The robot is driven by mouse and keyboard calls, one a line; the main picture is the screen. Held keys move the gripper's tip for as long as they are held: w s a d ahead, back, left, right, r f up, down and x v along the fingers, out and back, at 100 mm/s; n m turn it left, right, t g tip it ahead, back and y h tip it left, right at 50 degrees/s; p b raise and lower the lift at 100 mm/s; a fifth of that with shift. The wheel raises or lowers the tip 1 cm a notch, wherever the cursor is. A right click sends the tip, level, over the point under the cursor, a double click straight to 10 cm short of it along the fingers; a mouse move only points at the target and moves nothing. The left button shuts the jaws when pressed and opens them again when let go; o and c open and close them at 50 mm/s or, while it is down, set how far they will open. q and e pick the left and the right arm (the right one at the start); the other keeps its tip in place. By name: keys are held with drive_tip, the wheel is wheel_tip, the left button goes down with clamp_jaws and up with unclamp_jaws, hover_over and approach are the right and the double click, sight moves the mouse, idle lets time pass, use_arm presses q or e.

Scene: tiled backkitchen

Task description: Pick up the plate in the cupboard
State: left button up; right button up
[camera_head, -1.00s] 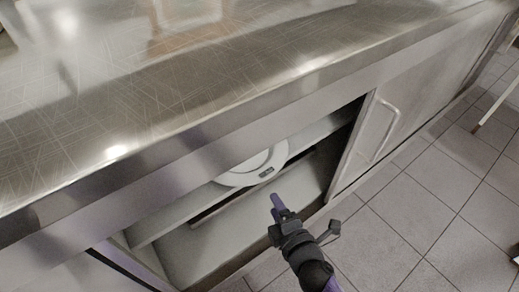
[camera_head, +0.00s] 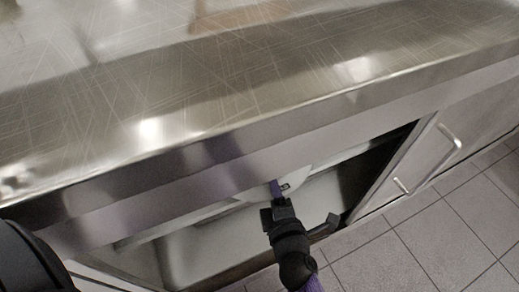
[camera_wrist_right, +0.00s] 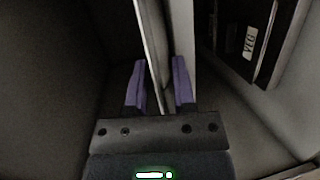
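The white plate (camera_head: 301,178) lies in the open cupboard on a shelf, mostly hidden under the counter's front edge. My right gripper (camera_head: 276,188) reaches into the opening, with its purple fingertips at the plate's near rim. In the right wrist view my right gripper (camera_wrist_right: 159,84) is open, its two fingers apart. A thin pale edge that looks like the plate (camera_wrist_right: 152,40) runs between them, and I see a gap to at least the right finger. My left gripper is not in view.
The steel counter (camera_head: 200,95) overhangs the cupboard closely above my right gripper. A door with a bar handle (camera_head: 447,146) stands right of the opening. A dark item with a printed label (camera_wrist_right: 249,42) shows in the wrist view. Tiled floor (camera_head: 430,240) is clear.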

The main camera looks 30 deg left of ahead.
clamp_jaws()
idle(0.5)
idle(0.6)
